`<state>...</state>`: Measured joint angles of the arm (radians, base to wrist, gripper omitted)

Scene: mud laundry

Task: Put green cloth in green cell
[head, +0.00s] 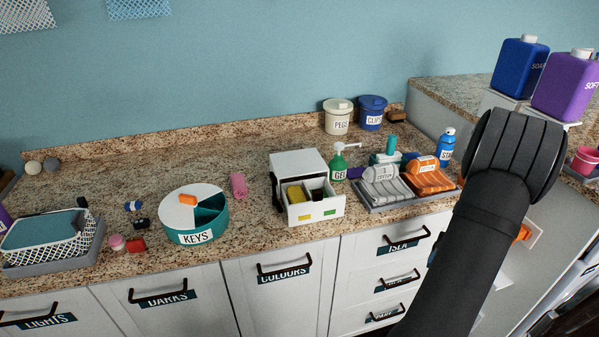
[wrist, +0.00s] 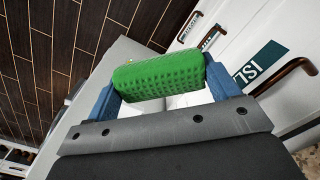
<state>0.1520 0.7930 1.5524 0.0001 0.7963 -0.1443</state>
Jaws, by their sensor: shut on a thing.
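The green cloth (wrist: 158,76), a textured rounded block, is in the wrist view between the two blue fingers of my gripper (wrist: 163,88). My gripper is shut on it, with white cabinet fronts behind. In the head view my arm hides the cloth and most of the gripper at the right. The white box (head: 298,162) stands on the counter in the head view with its drawer (head: 317,216) pulled out. The drawer's left cell has a yellow label and holds a yellow block (head: 296,193). The right, green cell (head: 331,212) has a green label and looks dark inside.
The round KEYS tin (head: 178,222) and a pink roll (head: 238,186) are left. Drawer handles stick out below the counter.

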